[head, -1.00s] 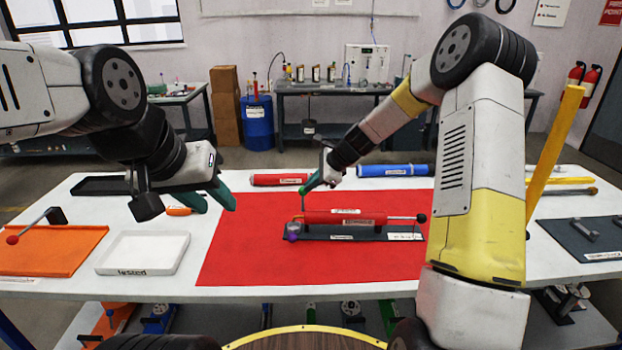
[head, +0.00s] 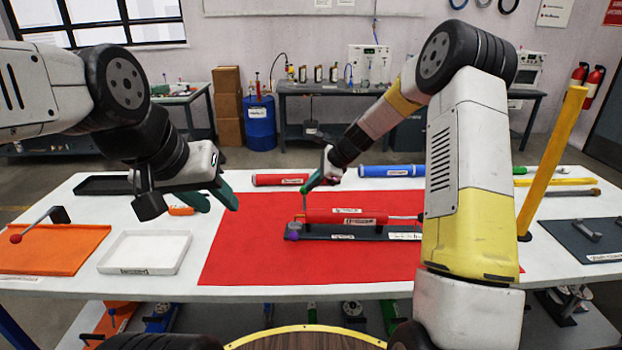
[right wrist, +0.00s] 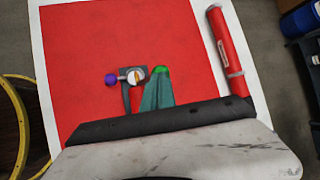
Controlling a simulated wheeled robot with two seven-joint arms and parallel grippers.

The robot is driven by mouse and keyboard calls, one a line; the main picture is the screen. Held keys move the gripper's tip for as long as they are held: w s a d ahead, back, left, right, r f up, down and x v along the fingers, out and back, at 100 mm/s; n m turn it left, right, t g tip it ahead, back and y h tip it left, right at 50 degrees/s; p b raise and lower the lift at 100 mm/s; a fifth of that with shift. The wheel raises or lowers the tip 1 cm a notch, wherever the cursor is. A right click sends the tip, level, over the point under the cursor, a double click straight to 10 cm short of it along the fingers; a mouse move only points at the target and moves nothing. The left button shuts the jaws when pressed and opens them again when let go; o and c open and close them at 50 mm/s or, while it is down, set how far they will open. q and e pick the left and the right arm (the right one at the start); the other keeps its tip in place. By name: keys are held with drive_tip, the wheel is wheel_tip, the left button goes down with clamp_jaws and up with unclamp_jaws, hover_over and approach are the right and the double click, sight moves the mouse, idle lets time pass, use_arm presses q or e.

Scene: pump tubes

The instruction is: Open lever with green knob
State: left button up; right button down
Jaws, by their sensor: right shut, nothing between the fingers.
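A red pump tube (head: 345,217) lies on a dark base (head: 345,236) on the red mat, with a purple knob (head: 292,234) at its left end. The lever's green knob (right wrist: 160,70) shows in the right wrist view just beyond my right fingertips, close to or touching them. In the head view a thin upright rod stands below those fingertips. My right gripper (head: 309,187) is shut with nothing held, above the tube's left end. The purple knob (right wrist: 111,79) also shows in the right wrist view. My left gripper (head: 218,203) is open and empty, left of the mat.
A red tube (head: 280,180) and a blue tube (head: 385,171) lie behind the mat. A white tray (head: 146,270) and an orange board (head: 45,262) are at the left. A yellow post (head: 550,165) stands at the right. The red mat's front (head: 300,268) is clear.

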drive_tip(key=shift+s+a+f, duration=0.1)
drive_tip(key=shift+s+f, duration=0.1)
drive_tip(key=shift+s, duration=0.25)
drive_tip(key=shift+s+a+f, duration=0.1)
drive_tip(key=shift+s+f, duration=0.05)
drive_tip(key=shift+s, duration=0.25)
drive_tip(key=w+r+v, duration=0.1)
drive_tip(key=v, duration=1.3)
drive_tip(key=s+d+r+n+h, duration=0.1)
drive_tip(key=s+r+n, duration=0.3)
drive_tip(key=s, duration=0.4)
drive_tip(key=s+r+n+h, duration=0.1)
drive_tip(key=s+r+n, duration=0.4)
drive_tip(key=s, duration=0.3)
drive_tip(key=s+d+f+n+t+h, duration=0.1)
drive_tip(key=s+d+n+t+h, duration=0.1)
drive_tip(key=s+n, duration=0.7)
drive_tip(key=s+d, duration=0.1)
drive_tip(key=s, duration=0.6)
drive_tip(key=shift+d, duration=0.2)
